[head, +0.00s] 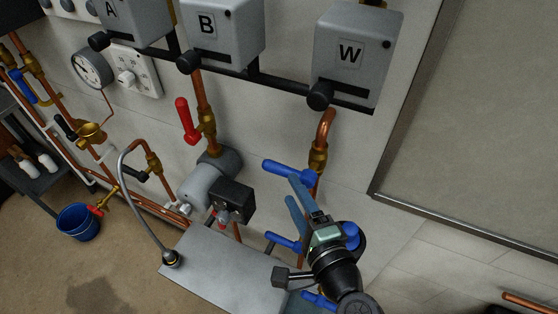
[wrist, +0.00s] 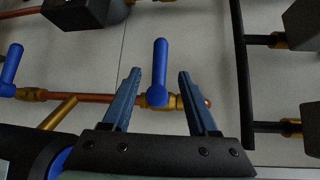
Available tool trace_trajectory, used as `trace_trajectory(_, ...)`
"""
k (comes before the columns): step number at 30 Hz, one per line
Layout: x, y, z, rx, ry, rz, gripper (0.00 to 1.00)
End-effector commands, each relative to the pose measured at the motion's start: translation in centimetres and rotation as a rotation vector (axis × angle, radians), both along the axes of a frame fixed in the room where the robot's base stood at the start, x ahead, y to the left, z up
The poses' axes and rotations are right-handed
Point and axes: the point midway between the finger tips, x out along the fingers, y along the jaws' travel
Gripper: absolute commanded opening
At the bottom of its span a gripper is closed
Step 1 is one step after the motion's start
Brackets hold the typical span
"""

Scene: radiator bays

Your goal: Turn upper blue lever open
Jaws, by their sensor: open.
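The upper blue lever (head: 280,167) sits on a brass valve on the vertical copper pipe below box W. Its handle points left, crosswise to the pipe. In the wrist view the upper blue lever (wrist: 160,65) stands between my open fingers, with a gap visible on each side. My gripper (head: 294,188) is open and close to the lever in the head view; the wrist view shows both blue fingers (wrist: 160,76). Whether a finger touches the lever cannot be told. My fingers hide part of the pipe below the valve.
A lower blue lever (head: 284,242) is on the same pipe line, also in the wrist view (wrist: 11,65). Another blue lever (head: 318,299) is lower. A red lever (head: 187,120), a grey pump (head: 208,181) and a grey slab (head: 225,267) are to the left. Box W (head: 353,52) is above.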

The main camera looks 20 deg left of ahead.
Motion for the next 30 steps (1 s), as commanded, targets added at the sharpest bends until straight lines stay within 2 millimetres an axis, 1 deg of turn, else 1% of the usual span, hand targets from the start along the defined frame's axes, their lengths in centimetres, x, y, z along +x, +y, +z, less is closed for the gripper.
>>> trace_trajectory(1, 0.9, 1.0, 0.3, 0.001, 0.0, 0.005, 0.59)
trace_trajectory(4, 2.4, 2.4, -0.1, -0.001, 0.0, 0.003, 0.59)
trace_trajectory(9, 4.3, 4.2, -0.6, -0.002, -0.001, 0.001, 0.59)
trace_trajectory(12, 5.1, 4.9, -0.8, -0.001, -0.001, 0.001, 0.59)
trace_trajectory(18, 5.7, 5.4, -1.0, -0.003, -0.002, -0.002, 0.59)
trace_trajectory(25, 5.7, 5.4, -1.1, -0.003, -0.002, -0.002, 0.59)
trace_trajectory(26, 5.7, 5.4, -1.1, -0.003, -0.002, -0.002, 0.56)
trace_trajectory(30, 5.7, 5.4, -1.0, -0.003, -0.002, -0.002, 0.31)
